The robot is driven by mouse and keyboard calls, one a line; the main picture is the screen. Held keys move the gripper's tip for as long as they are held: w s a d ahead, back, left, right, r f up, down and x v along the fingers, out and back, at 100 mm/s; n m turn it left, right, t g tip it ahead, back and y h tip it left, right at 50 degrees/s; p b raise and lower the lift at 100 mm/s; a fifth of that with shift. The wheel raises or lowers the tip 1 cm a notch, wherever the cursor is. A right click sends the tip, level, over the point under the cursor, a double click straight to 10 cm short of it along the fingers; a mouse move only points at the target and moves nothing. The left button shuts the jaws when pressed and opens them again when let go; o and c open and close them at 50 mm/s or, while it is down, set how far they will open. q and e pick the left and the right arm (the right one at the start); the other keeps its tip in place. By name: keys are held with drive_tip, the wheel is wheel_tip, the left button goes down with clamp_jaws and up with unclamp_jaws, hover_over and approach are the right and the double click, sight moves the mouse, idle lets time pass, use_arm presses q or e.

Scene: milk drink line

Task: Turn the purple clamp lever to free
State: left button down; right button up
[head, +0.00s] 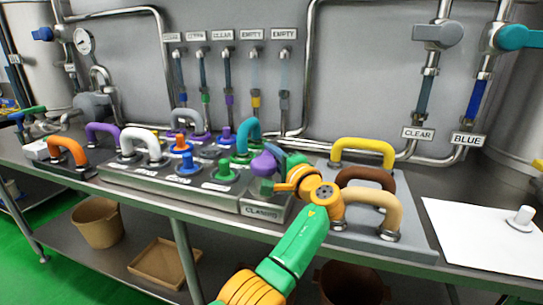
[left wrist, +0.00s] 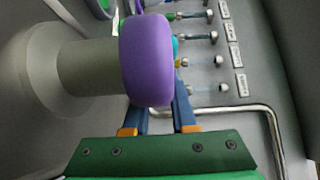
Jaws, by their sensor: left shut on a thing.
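The purple clamp lever (head: 264,164) is at the right end of the steel fixture block, above the label CLAMPS (head: 262,211). In the left wrist view its rounded purple grip (left wrist: 147,58) fills the middle, and a grey stem (left wrist: 88,66) runs left from it to a round base (left wrist: 42,72). My left gripper (head: 277,172) reaches it from the right in the head view. Its blue fingers (left wrist: 165,105) are shut on the lever, with their tips partly hidden behind the grip. My right gripper is in neither view.
Several coloured knobs and hoses stand on the fixture block (head: 190,195) to the left. Yellow (head: 362,146), brown and tan hoses arch from a plate at right. A white sheet (head: 480,240) lies further right. Labelled pipes run along the back wall.

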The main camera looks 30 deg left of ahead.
use_arm(q)
drive_tip(key=shift+r, duration=0.25)
drive_tip(key=c, duration=0.8)
unclamp_jaws()
drive_tip(key=shift+o, duration=0.4)
drive_tip(key=shift+w+a+f, duration=0.1)
drive_tip(key=shift+f, duration=0.05)
drive_tip(key=b+v, duration=0.1)
drive_tip(key=v, duration=0.5)
drive_tip(key=shift+d+f, duration=0.1)
drive_tip(key=shift+d, duration=0.1)
drive_tip(key=shift+s+d, duration=0.3)
drive_tip(key=shift+s, duration=0.05)
